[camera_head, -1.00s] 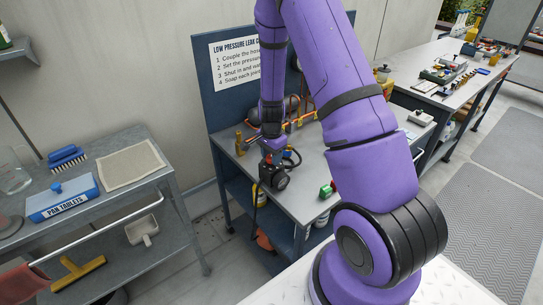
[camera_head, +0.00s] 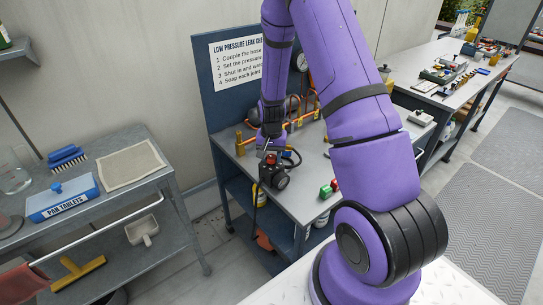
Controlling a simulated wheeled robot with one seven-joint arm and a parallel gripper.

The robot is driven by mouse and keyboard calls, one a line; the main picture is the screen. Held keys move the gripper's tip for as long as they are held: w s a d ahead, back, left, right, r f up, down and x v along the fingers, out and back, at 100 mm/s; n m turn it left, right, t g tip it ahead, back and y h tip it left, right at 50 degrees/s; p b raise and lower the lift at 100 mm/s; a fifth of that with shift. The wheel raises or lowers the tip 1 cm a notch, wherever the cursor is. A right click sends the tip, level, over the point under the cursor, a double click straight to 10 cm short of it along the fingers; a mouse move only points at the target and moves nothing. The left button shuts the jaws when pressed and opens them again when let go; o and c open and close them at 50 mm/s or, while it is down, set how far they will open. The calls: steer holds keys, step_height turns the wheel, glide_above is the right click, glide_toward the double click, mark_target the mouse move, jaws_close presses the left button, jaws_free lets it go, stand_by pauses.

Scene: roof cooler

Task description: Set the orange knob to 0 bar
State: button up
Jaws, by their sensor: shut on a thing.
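A black regulator body (camera_head: 273,177) with a round dial face at its right side stands near the front left edge of the grey bench. On its top a small red-orange knob (camera_head: 270,157) shows just below my gripper (camera_head: 269,152). My gripper points down at the knob and is shut on it, as far as this small view shows. The fingers are tiny and partly merge with the knob. The knob's scale and the dial reading are too small to read.
The grey bench (camera_head: 308,190) carries copper pipework (camera_head: 308,110), a brass fitting (camera_head: 239,143) and a red and green block (camera_head: 328,190). A blue back panel (camera_head: 222,112) with an instruction sheet rises behind. A steel trolley (camera_head: 125,190) stands left. My arm hides the bench's middle right.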

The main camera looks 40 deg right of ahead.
mark_target(271, 157)
stand_by(0.5)
steer(key=o, duration=0.9)
step_height(271, 157, up, 11)
steer(key=shift+f, duration=0.1)
stand_by(0.3)
